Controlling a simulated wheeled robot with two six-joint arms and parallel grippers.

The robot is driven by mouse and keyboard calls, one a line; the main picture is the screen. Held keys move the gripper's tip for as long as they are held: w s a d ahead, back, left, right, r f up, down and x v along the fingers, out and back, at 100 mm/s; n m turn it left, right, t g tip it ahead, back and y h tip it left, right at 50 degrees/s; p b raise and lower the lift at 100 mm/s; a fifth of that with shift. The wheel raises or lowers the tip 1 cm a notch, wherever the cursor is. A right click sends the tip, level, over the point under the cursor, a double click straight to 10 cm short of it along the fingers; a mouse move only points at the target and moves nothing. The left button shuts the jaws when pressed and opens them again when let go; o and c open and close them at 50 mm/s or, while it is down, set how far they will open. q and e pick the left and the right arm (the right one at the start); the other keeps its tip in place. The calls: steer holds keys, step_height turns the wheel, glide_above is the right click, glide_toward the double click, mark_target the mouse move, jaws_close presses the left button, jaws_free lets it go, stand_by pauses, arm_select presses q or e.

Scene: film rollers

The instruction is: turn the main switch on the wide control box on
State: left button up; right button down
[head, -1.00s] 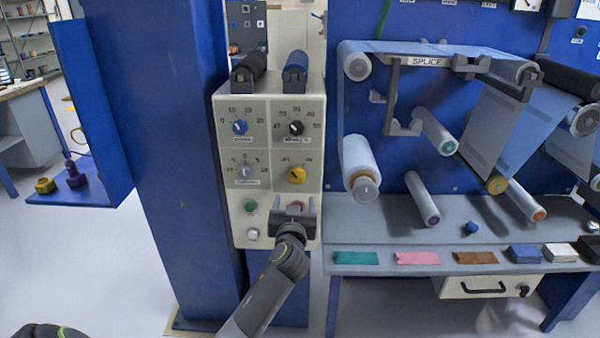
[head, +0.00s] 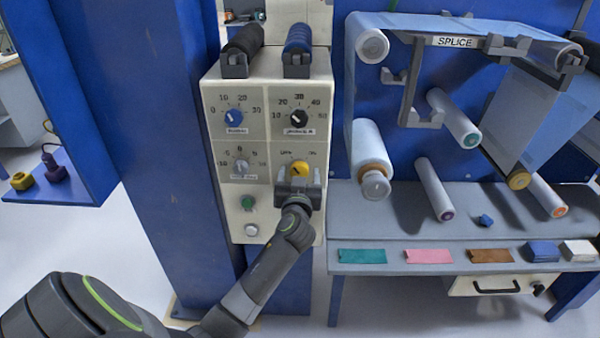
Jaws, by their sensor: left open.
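The cream control box (head: 216,187) stands left of centre beside a blue column. Its yellow rotary switch (head: 300,168), under two small labels too blurred to read surely, sits at the lower right of the knob panel and looks like the main switch. My left gripper (head: 299,176) is open in front of the box, its fingertips to either side of the yellow switch and slightly below. I cannot tell whether they touch it. The gripper hides the panel below the switch. My right gripper is not in view.
Two rollers top the box. A grey bench (head: 400,220) with rollers above stands right.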

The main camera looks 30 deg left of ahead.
arm_select(q)
steer(key=shift+c, duration=1)
steer(key=c, duration=0.8)
steer(key=shift+m, duration=1.1)
steer(key=m+p, duration=0.1)
steer(key=m, duration=0.3)
steer(key=shift+r+p, duration=0.1)
steer(key=shift+p, duration=0.25)
steer(key=m+p, duration=0.1)
steer(key=m, duration=0.3)
steer(key=shift+m, duration=0.4)
steer(key=shift+m+p, duration=0.75)
steer(key=shift+m, duration=0.65)
